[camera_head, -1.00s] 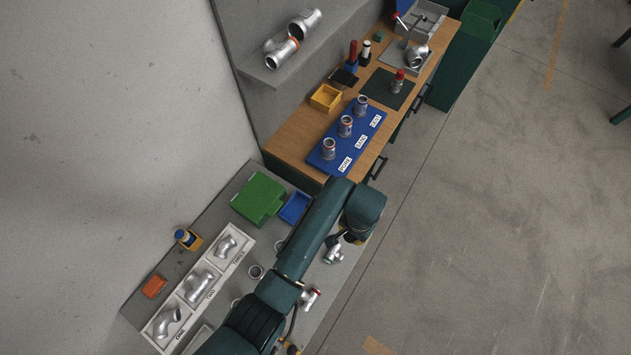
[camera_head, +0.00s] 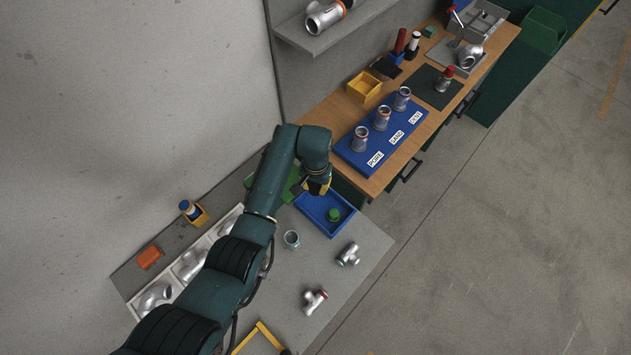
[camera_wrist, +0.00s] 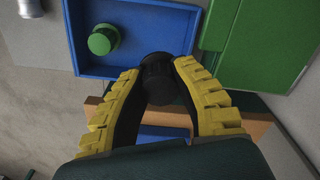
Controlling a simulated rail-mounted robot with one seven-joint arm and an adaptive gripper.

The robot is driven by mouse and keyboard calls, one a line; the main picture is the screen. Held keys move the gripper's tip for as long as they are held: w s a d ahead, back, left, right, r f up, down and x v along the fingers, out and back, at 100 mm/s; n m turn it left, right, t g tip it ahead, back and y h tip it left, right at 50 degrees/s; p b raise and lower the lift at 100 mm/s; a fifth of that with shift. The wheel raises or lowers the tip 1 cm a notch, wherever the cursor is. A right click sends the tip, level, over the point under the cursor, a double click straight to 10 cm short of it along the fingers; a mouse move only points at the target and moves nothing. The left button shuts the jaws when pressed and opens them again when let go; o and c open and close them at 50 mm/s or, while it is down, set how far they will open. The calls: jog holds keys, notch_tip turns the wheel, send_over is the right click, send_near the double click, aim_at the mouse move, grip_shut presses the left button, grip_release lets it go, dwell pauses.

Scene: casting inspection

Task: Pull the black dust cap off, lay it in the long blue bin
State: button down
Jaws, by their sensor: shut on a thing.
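My gripper (camera_wrist: 160,95) is shut on the black dust cap (camera_wrist: 157,72), which sits between the yellow-padded fingertips. In the head view my gripper (camera_head: 318,187) is over the back edge of the long blue bin (camera_head: 314,207), and the cap cannot be made out there. In the wrist view the cap overlaps the near edge of the blue bin (camera_wrist: 150,30); its height above the bin is unclear. A green cap (camera_head: 333,214) lies in the bin, also seen in the wrist view (camera_wrist: 102,40).
A green box (camera_wrist: 246,45) stands beside the bin, mostly hidden by my arm in the head view. Metal fittings (camera_head: 348,255) (camera_head: 314,301) and a short cylinder (camera_head: 291,239) stand on the grey table. A wooden bench with a blue labelled board (camera_head: 390,137) adjoins it.

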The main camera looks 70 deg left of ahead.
aim_at(316, 202)
jog(key=shift+f+b, duration=2.75)
jog(key=shift+f, duration=1.05)
jog(key=shift+f+b, duration=0.55)
jog(key=shift+f, duration=0.2)
jog(key=c, duration=0.9)
grip_release()
jog(key=shift+w+d, duration=0.1)
jog(key=shift+r, duration=0.1)
jog(key=shift+r, duration=0.3)
notch_tip(316, 202, up, 11)
jog(key=shift+w+r, duration=0.1)
jog(key=shift+r, duration=0.05)
